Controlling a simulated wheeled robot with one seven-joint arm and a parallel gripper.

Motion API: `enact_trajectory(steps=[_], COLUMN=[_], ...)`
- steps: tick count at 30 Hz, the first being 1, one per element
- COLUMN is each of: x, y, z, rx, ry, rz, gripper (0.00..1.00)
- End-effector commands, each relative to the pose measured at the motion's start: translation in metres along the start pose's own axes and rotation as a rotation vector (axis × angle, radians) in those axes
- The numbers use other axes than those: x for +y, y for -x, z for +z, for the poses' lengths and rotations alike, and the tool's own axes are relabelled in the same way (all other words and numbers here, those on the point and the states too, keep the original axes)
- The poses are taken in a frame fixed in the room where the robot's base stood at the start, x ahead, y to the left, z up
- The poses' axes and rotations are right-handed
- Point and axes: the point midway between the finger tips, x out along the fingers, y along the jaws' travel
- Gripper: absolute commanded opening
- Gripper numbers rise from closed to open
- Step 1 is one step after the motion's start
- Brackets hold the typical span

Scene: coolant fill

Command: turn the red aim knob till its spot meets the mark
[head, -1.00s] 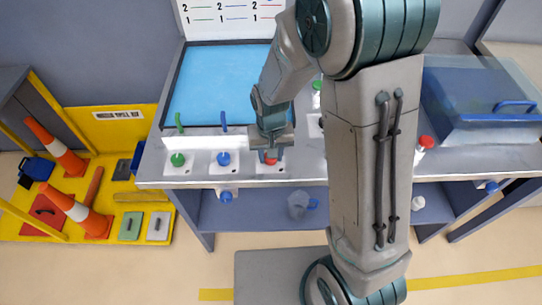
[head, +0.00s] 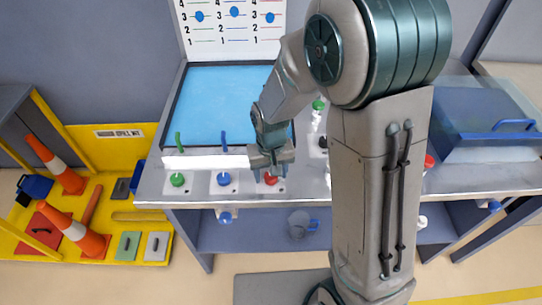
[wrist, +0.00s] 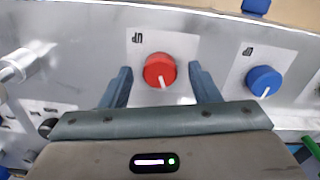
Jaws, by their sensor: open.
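The red knob (head: 270,178) is the rightmost of three knobs along the front of the bench. In the wrist view the red knob (wrist: 159,70) sits on a white plate marked "UP", with its white pointer line towards the bottom of the picture. My gripper (head: 270,170) is over the red knob. In the wrist view my gripper (wrist: 160,76) is open, one finger on each side of the knob, with gaps between. A board (head: 233,28) behind the bench has three numbered scales, each with a blue spot. I cannot tell which spot or mark belongs to the red knob.
A blue knob (head: 224,179) and a green knob (head: 177,180) are to the left of the red one. Upright green and blue levers stand behind them. A blue panel (head: 220,100) fills the bench behind. A clear-lidded box (head: 485,115) is at the right.

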Motion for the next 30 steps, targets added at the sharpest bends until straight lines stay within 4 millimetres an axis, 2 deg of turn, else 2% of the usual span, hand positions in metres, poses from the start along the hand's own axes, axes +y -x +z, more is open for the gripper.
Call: enact_trajectory(steps=[5, 12, 18, 23, 30], x=[0.000, 0.000, 0.000, 0.000, 0.000], y=[0.031, 0.086, 0.117, 0.128, 0.130], z=[-0.002, -0.001, -0.001, 0.000, 0.000], rx=[0.009, 0.009, 0.006, 0.002, 0.001], ry=[0.000, 0.000, 0.001, 0.001, 0.001], rz=[-0.001, -0.001, -0.001, 0.000, 0.000], gripper=[0.56, 0.56, 0.56, 0.56, 0.56])
